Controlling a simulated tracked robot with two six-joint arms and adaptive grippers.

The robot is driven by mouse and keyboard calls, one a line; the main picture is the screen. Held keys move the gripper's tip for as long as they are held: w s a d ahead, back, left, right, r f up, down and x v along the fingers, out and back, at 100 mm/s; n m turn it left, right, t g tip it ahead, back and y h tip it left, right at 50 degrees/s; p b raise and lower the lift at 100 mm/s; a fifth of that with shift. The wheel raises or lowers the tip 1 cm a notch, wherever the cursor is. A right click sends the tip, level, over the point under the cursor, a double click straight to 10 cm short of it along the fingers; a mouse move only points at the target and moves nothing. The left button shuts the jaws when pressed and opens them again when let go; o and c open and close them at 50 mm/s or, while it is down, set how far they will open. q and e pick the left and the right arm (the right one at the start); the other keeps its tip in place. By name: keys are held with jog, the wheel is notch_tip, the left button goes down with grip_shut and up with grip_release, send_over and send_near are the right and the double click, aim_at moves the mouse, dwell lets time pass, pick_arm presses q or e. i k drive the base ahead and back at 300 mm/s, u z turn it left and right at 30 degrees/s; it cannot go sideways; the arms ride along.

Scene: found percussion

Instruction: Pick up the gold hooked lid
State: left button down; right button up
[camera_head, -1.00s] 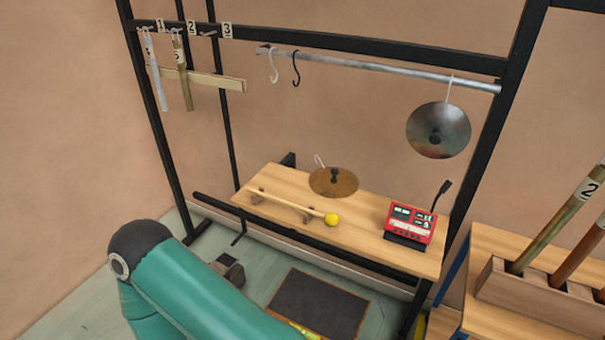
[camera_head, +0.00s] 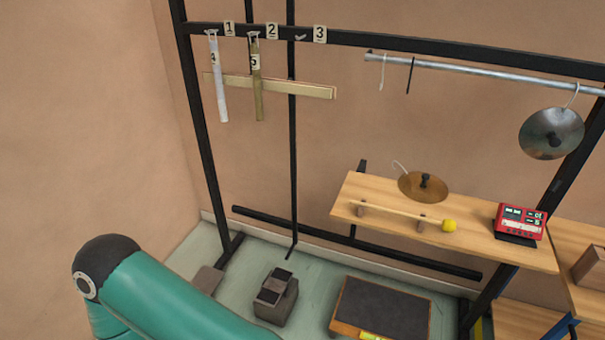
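The gold hooked lid (camera_head: 412,187) lies on the wooden shelf (camera_head: 475,239), towards its back. It has a dark knob on top and a pale hook sticking up at its left. A teal arm of mine crosses the bottom left of the head view, but its gripper is out of the picture. My other gripper is also out of view. Nothing touches the lid.
A yellow-headed mallet (camera_head: 449,225) rests on pegs in front of the lid. A red device (camera_head: 520,220) stands to the right. A silver lid (camera_head: 551,134) hangs from the rail (camera_head: 475,73) with two free hooks. Tubes (camera_head: 219,82) hang at left.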

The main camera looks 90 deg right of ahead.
aim_at(420, 187)
jog(key=u, duration=0.25)
jog(key=i, duration=0.75)
jog(key=z, duration=1.6)
jog(key=i, duration=0.25)
jog(key=z, duration=2)
jog(key=k, duration=0.6)
jog(key=z, duration=0.4)
jog(key=i, duration=1.6)
jog(key=u, duration=0.3)
